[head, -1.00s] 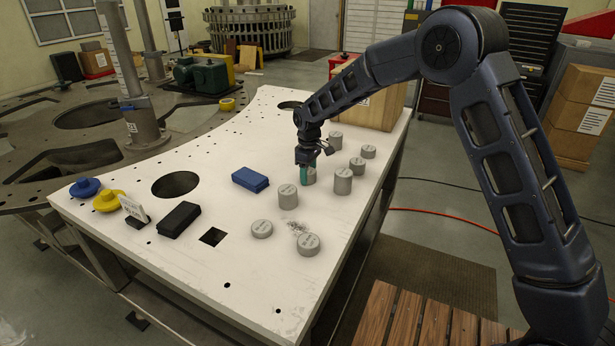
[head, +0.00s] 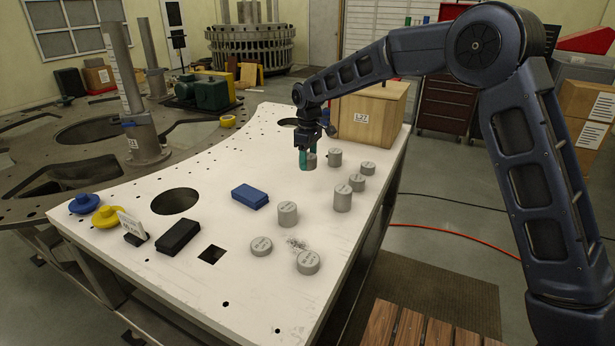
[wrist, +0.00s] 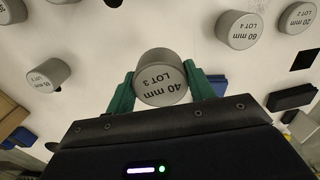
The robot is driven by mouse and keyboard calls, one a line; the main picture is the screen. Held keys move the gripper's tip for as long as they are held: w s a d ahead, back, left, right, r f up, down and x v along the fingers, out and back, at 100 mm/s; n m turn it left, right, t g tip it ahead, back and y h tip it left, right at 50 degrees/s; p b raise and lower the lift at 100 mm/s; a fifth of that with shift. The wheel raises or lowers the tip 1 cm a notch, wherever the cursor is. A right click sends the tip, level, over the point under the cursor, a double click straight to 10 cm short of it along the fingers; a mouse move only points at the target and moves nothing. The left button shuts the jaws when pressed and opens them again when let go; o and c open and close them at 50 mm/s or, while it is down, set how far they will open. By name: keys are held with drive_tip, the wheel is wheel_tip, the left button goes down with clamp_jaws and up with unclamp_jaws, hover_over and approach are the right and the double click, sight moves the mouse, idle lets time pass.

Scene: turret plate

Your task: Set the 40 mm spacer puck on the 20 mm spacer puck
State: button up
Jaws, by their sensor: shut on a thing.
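My gripper (head: 306,158) is shut on a grey cylindrical puck (head: 311,161), held upright above the white table. In the wrist view, the teal fingers (wrist: 160,88) are on either side of this puck, whose top (wrist: 161,82) reads "40 mm LOT 3". The 20 mm spacer puck (wrist: 298,15), marked "LOT 2", stands at the top right of the wrist view, apart from the gripper. It appears to be the low puck (head: 261,246) near the square hole in the head view, though its label is too small to read there.
The 60 mm puck (wrist: 243,30) stands between the gripper and the 20 mm puck. Another low puck (head: 307,262) is near the front edge. Several pucks stand at right. A blue block (head: 250,197) and black block (head: 178,237) lie left; a wooden box (head: 370,115) stands behind.

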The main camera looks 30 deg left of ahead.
wheel_tip(320, 180, up, 7)
drive_tip(key=shift+s+r, duration=0.15)
drive_tip(key=shift+s, duration=0.1)
drive_tip(key=s+a+f, duration=0.2)
drive_tip(key=s+f, duration=0.2)
drive_tip(key=s, duration=0.9)
approach(261, 244)
drive_tip(key=shift+f, duration=2.9)
drive_tip(key=shift+f, duration=0.15)
drive_tip(key=o, duration=1.3)
